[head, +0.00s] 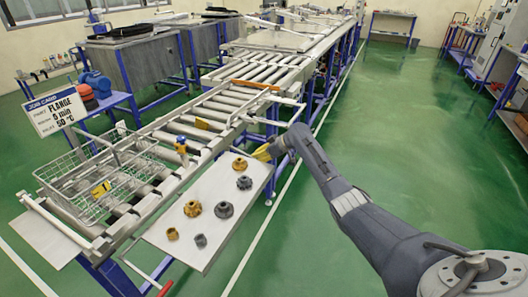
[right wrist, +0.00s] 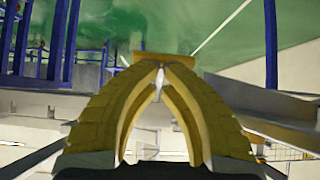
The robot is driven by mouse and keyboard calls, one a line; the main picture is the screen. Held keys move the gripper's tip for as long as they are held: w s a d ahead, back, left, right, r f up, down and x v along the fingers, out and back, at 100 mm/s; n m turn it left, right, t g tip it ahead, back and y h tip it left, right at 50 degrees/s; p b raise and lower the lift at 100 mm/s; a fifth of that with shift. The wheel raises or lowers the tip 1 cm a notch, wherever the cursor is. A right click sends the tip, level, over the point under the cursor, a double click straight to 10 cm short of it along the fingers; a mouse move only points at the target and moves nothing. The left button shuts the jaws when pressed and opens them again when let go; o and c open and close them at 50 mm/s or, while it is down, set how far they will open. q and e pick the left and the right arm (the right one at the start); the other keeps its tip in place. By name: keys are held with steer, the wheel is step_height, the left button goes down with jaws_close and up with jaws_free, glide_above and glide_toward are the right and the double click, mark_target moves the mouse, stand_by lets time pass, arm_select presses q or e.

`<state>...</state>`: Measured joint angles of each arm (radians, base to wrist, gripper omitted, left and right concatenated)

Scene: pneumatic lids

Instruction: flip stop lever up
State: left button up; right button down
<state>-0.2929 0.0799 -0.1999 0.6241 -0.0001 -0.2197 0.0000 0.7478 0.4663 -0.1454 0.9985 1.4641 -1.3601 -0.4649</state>
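My right gripper (head: 262,153) has yellow fingers and is beside the conveyor's near right side, just above the far end of the parts plate. In the right wrist view its fingertips (right wrist: 162,68) come together with only a thin gap between the fingers. A tan-orange block (right wrist: 150,57) shows right at the tips; I cannot tell whether it is gripped or lies behind them. I cannot pick out the stop lever for certain. A pale bar (head: 265,121) runs out from the conveyor's side above the gripper. An orange bar (head: 255,85) lies across the rollers. My left gripper is not in view.
A wire basket (head: 105,180) stands on the roller conveyor (head: 215,110). The plate (head: 190,240) holds several brass and dark metal parts. A sign (head: 55,110) stands at left. A red-ended rod (head: 160,275) juts out below the plate. Green floor (head: 400,120) at right is clear.

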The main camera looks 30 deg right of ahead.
steer(key=shift+w+a+f, duration=0.1)
steer(key=shift+a+f, duration=0.05)
steer(key=shift+f, duration=0.45)
steer(key=shift+r, duration=0.55)
step_height(320, 180, up, 3)
steer(key=shift+f, duration=0.15)
steer(key=v, duration=1)
steer(key=shift+s+d, duration=0.35)
steer(key=shift+f, duration=0.1)
